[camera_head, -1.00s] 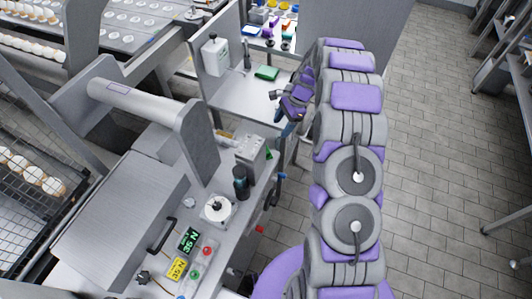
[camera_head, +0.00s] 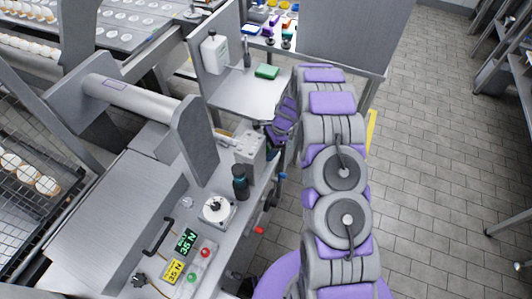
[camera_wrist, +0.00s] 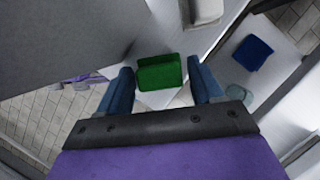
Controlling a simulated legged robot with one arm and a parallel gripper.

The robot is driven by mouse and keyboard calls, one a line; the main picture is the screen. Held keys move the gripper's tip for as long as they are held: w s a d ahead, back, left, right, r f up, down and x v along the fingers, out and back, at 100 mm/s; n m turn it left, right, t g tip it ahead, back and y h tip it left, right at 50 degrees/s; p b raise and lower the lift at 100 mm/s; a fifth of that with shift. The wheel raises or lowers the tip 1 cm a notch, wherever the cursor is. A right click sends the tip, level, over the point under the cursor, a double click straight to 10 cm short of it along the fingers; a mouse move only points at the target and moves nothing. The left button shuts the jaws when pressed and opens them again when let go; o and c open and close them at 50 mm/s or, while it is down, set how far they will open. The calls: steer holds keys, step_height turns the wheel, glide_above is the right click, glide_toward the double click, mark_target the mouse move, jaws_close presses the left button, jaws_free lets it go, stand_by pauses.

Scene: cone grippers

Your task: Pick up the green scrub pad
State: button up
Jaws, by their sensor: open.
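The green scrub pad (camera_head: 267,71) lies on a small metal shelf (camera_head: 235,95), near its back edge in the head view. In the wrist view the green pad (camera_wrist: 160,73) shows between and beyond the two blue fingers. My gripper (camera_wrist: 163,88) is open and empty, with a finger to each side of the pad's outline. I cannot tell the exact distance, but the pad looks apart from the fingers. In the head view my gripper (camera_head: 272,128) is near the front right of the shelf, partly hidden by my arm.
A white dispenser (camera_head: 215,52) is on the upright panel left of the pad. A dark thin bottle (camera_head: 247,54) stands behind the pad. A metal panel (camera_head: 345,35) rises at the back right. A blue pad (camera_wrist: 252,52) shows in the wrist view. The machine's control box (camera_head: 250,150) stands close to the gripper.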

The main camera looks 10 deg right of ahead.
steer(key=shift+a, duration=0.1)
steer(key=shift+c, duration=0.3)
steer(key=c, duration=0.8)
step_height(320, 180, up, 28)
steer(key=p, duration=0.4)
steer(key=shift+p, duration=0.3)
steer(key=shift+c, duration=0.2)
steer(key=o, duration=0.5)
steer(key=c, duration=0.3)
